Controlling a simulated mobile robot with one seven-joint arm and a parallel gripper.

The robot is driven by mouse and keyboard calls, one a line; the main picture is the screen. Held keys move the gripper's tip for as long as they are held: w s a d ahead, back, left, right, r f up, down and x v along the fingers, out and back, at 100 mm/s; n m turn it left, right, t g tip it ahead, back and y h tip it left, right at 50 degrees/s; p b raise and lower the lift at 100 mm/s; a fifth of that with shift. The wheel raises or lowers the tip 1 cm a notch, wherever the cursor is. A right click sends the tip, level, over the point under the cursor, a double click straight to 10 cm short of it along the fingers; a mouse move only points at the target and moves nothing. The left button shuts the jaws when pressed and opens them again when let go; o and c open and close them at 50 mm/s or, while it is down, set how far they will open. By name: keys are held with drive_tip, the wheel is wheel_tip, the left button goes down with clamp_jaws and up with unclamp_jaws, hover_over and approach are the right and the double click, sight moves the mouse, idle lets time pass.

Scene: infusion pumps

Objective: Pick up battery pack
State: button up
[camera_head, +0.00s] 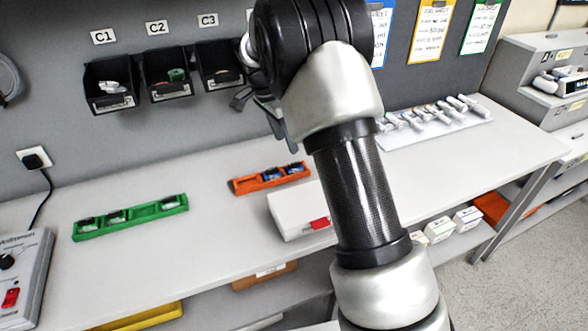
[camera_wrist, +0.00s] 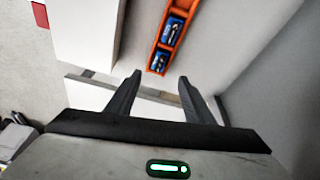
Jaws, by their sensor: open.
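An orange tray (camera_head: 245,184) lies on the bench near the wall, left of my arm, with two blue packs (camera_head: 271,175) in its slots. They look like battery packs, and its left slot appears empty. The orange tray also shows at the top of the wrist view (camera_wrist: 190,14), with the blue packs (camera_wrist: 171,32) inside. A green tray (camera_head: 143,212) at the left holds dark packs (camera_head: 117,216). My gripper (camera_wrist: 160,78) is open and empty, its fingertips pointing toward the orange tray's near end. In the head view it is partly hidden behind my arm.
A white box with a red patch (camera_head: 291,213) stands just in front of the orange tray. Black bins (camera_head: 111,85) hang on the wall above. A voltage tester (camera_head: 20,275) sits at the left, and a white rack of several devices (camera_head: 430,127) at the right.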

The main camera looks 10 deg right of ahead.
sight(294, 163)
drive_tip(key=x, duration=0.9)
drive_tip(key=shift+f, duration=0.25)
clamp_jaws()
